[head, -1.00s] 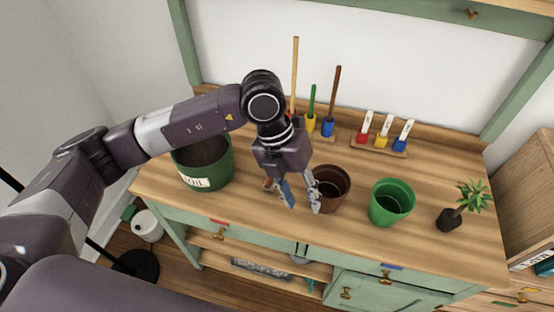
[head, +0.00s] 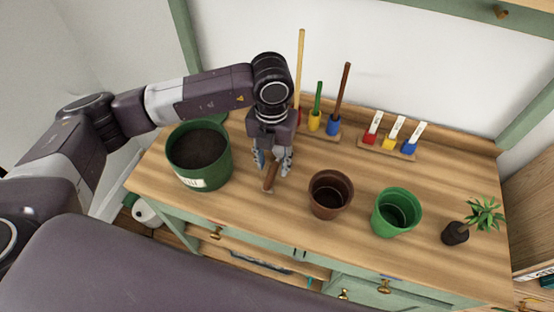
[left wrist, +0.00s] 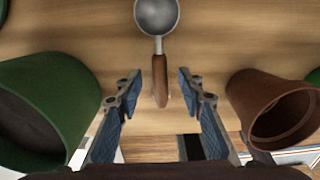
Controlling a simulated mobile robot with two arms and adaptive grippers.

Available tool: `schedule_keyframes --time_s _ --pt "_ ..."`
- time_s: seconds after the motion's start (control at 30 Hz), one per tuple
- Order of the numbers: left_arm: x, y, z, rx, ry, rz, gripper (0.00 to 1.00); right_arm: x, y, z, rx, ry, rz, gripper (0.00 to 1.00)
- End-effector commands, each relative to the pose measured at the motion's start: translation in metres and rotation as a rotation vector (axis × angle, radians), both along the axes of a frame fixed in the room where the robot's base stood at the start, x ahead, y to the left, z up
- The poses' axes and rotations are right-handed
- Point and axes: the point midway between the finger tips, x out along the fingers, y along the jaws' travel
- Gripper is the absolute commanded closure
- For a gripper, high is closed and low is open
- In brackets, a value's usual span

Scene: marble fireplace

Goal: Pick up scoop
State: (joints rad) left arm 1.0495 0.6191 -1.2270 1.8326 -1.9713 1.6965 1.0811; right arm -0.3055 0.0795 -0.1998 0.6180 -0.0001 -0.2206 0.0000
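The scoop has a round grey metal bowl and a brown wooden handle. It lies on the wooden tabletop, and its handle (head: 270,177) shows in the head view below my left gripper (head: 272,162). In the left wrist view the whole handle (left wrist: 160,76) and most of the bowl (left wrist: 157,14) show, with the bowl cut by the top edge. My left gripper (left wrist: 159,82) is open, with one finger on each side of the handle and a gap to both. In the head view the bowl is hidden behind the gripper. My right gripper is out of view.
A green soil pot (head: 200,158) stands left of the gripper, and a brown pot (head: 330,195) and a green pot (head: 397,212) stand right. A small plant (head: 457,232) is further right. Tool stands (head: 318,128) and labelled markers (head: 392,138) line the back.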

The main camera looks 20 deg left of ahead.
Motion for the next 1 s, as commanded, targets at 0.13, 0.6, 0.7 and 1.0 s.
schedule_keyframes --time_s 0.13,0.6,0.7,1.0 --pt "0.0 0.0 -0.022 0.001 0.003 0.0 0.65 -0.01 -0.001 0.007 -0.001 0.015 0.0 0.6" --pt "0.001 0.0 -0.035 -0.001 0.0 -0.001 0.77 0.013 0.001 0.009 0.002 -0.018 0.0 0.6" --pt "0.0 0.0 -0.035 -0.001 0.0 -0.001 0.88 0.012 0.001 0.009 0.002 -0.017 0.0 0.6" --pt "0.001 0.0 -0.034 -0.001 -0.001 -0.001 1.0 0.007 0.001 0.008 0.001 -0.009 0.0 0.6"
